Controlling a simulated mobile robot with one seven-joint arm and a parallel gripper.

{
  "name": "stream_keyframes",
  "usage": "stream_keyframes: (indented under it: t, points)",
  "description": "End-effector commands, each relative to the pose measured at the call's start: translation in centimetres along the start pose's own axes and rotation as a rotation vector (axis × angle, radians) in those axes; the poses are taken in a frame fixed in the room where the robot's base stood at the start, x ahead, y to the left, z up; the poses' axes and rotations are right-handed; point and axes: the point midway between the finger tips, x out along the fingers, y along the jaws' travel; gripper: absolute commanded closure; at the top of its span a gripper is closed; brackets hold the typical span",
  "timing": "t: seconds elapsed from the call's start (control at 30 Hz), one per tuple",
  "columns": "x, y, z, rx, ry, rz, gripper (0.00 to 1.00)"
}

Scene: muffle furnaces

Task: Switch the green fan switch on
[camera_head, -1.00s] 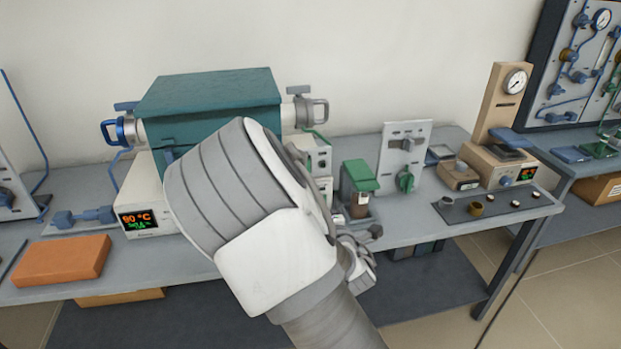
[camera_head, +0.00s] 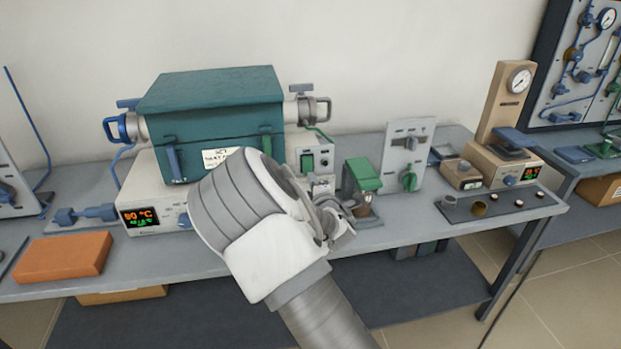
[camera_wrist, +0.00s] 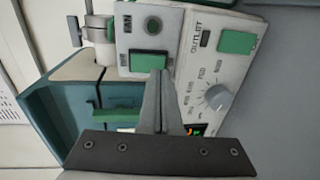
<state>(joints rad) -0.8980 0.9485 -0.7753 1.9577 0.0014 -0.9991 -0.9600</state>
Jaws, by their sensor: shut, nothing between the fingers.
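The green fan switch (camera_wrist: 148,61) is a rectangular rocker on a grey panel marked FAN (camera_wrist: 165,25) in the wrist view. In the head view the switch (camera_head: 307,163) shows on the small white box (camera_head: 325,158) right of the teal furnace (camera_head: 215,105). My gripper (camera_wrist: 160,74) is shut and empty, its fingertips overlapping the switch's lower edge in the wrist view. I cannot tell whether they touch it, or which way the rocker is set. In the head view my gripper (camera_head: 340,215) is partly hidden by the wrist, just below and right of the box.
Beside the fan panel is a white panel marked OUTLET with a green rectangle (camera_wrist: 238,42) and a grey knob (camera_wrist: 217,97). A green-lidded holder (camera_head: 362,175) and an upright plate with a green knob (camera_head: 409,181) stand to the right. An orange block (camera_head: 63,257) lies left.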

Motion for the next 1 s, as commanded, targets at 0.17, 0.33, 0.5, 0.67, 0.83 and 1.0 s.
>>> stream_keyframes:
  t: [0.17,0.33,0.5,0.67,0.83,1.0]
  points:
    - [1.8,-0.1,0.0,-0.001,0.0,0.0,1.0]
    - [2.4,0.0,0.0,0.001,0.0,0.0,1.0]
    - [2.4,0.0,0.0,0.001,0.0,0.0,1.0]
    - [2.4,0.0,0.0,0.001,0.0,0.001,1.0]
    - [2.7,-0.6,0.0,0.001,0.0,0.024,1.0]
    - [2.9,-0.1,0.0,0.0,0.0,0.044,1.0]
